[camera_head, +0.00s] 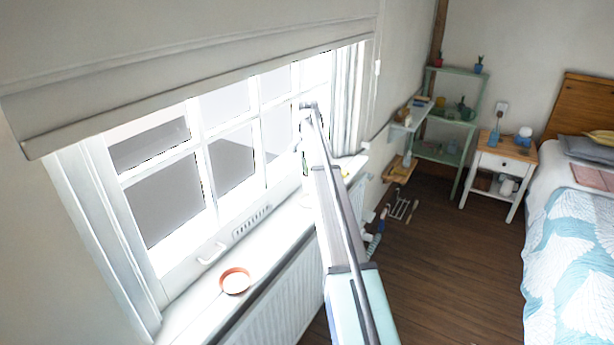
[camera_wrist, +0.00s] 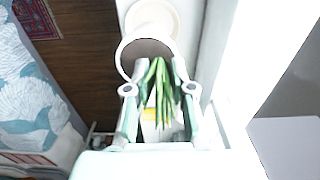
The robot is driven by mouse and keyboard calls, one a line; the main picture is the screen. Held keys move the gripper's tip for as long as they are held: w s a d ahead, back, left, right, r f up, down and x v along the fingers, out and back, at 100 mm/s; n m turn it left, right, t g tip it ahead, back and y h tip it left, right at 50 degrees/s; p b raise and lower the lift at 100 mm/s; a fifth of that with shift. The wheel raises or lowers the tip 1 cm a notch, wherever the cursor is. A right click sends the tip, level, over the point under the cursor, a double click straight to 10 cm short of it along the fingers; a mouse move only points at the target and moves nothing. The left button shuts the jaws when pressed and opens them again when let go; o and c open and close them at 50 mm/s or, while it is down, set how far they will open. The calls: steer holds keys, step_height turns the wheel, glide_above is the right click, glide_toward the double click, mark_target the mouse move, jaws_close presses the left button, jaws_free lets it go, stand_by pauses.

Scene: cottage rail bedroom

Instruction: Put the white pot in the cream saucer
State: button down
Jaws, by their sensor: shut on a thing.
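The white pot (camera_wrist: 122,62) shows its pale rim and dark soil in the wrist view, with long green leaves (camera_wrist: 160,85) rising toward the camera. My gripper (camera_wrist: 159,88) is shut on it, one finger on each side of the leaves. The cream saucer (camera_wrist: 154,14) is a pale round shape just beyond the pot, partly covered by its rim. I cannot tell how high the pot is above the sill. In the head view my arm hides most of the gripper and pot; a pale saucer edge (camera_head: 305,202) shows faintly beside the arm.
An orange-rimmed saucer (camera_head: 235,281) sits on the near windowsill (camera_head: 265,256). The window and its handle (camera_head: 211,253) border the sill, with a radiator (camera_head: 285,292) below. A yellow item (camera_head: 345,173) lies at the sill's far end. Shelves, nightstand and bed stand right.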

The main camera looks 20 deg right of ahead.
mark_target(307, 173)
steer(key=shift+f+p, duration=0.7)
steer(key=shift+f, duration=2.1)
steer(key=shift+f, duration=0.1)
steer(key=c, duration=1)
jaws_free()
steer(key=shift+f, duration=0.1)
step_height(307, 173, up, 12)
steer(key=b, duration=0.3)
steer(key=shift+r, duration=0.2)
